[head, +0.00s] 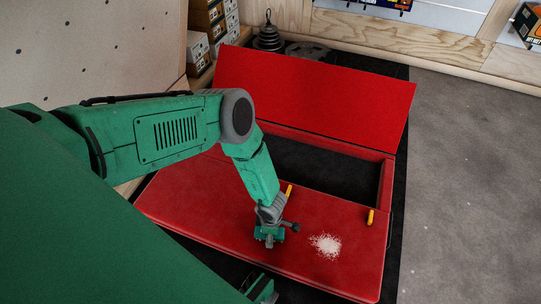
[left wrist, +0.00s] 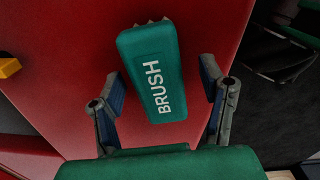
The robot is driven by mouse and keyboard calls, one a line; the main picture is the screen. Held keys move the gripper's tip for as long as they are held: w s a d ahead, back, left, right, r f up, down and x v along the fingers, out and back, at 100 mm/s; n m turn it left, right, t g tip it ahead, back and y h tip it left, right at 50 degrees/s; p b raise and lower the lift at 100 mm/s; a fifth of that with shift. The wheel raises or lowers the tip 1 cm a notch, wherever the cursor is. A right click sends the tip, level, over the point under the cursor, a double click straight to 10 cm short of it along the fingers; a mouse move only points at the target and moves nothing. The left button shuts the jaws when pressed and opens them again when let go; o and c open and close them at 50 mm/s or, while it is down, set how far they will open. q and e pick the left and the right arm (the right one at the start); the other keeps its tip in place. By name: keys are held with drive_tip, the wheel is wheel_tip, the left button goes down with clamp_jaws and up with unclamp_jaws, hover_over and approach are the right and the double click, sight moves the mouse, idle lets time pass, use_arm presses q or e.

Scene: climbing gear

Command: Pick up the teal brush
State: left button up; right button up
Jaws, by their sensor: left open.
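The teal brush (left wrist: 148,50), lettered BRUSH in white, lies on the red pad (head: 345,278) in the left wrist view. My left gripper (left wrist: 161,72) is open, with one finger on either side of the brush and gaps between. In the head view my left gripper (head: 268,240) points down over the pad, left of a white powder patch; I cannot clearly tell the brush from the green gripper there. A green part, apparently my right gripper (head: 261,289), shows at the bottom edge of the head view; its jaws are not clear.
The pad's red flap (head: 315,95) stands raised behind a dark opening (head: 320,165). Yellow tabs (head: 370,217) sit on the pad's edge. White powder (head: 325,245) lies on the pad. Boxes (head: 207,20) and a dark stacked object (head: 268,40) are behind. Grey floor (head: 470,190) is clear at right.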

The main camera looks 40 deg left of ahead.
use_arm(q)
drive_tip(key=shift+r, duration=0.1)
drive_tip(key=shift+a, duration=0.25)
drive_tip(key=c, duration=1.2)
drive_tip(key=shift+a, duration=0.25)
drive_tip(key=shift+c, duration=0.5)
drive_tip(key=shift+s+d, duration=0.1)
drive_tip(key=shift+d, duration=0.1)
drive_tip(key=shift+r+p, duration=0.3)
drive_tip(key=shift+p, duration=0.05)
wheel_tip(320, 180, up, 27)
drive_tip(key=p, duration=1.2)
drive_tip(key=shift+p, duration=0.4)
use_arm(e)
wheel_tip(320, 180, up, 14)
drive_tip(key=shift+a+f, duration=0.15)
drive_tip(key=shift+a, duration=0.15)
use_arm(q)
drive_tip(key=shift+r, duration=0.1)
